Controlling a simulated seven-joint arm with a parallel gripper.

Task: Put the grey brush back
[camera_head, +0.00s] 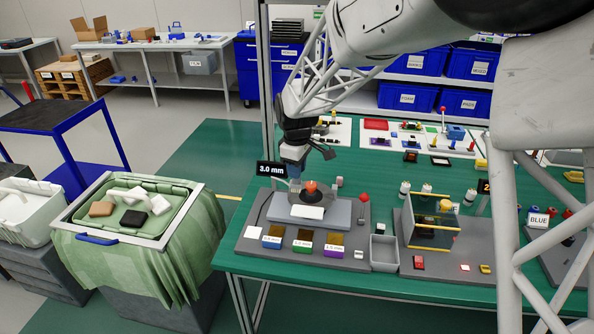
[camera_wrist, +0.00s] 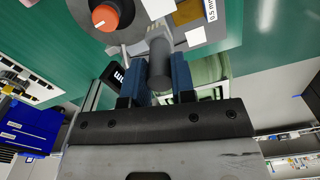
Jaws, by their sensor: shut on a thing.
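My gripper (camera_head: 294,166) is over the left end of the grey workstation on the green table. In the wrist view its two blue fingers (camera_wrist: 160,78) are closed on a dark grey rounded piece, which I take to be the grey brush (camera_wrist: 158,52). In the head view the brush is mostly hidden by the fingers and cannot be made out clearly. The gripper is just left of an orange knob (camera_head: 311,187) on a dark round disc. The knob also shows in the wrist view (camera_wrist: 104,17). I cannot tell whether the brush touches the station.
A "3.0 mm" display (camera_head: 271,169) stands close left of the gripper. Coloured labelled blocks (camera_head: 303,244) line the station's front. A small grey open bin (camera_head: 384,252) and a clear-panelled fixture (camera_head: 434,228) are to the right. A green-draped tub (camera_head: 137,220) stands off the table's left.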

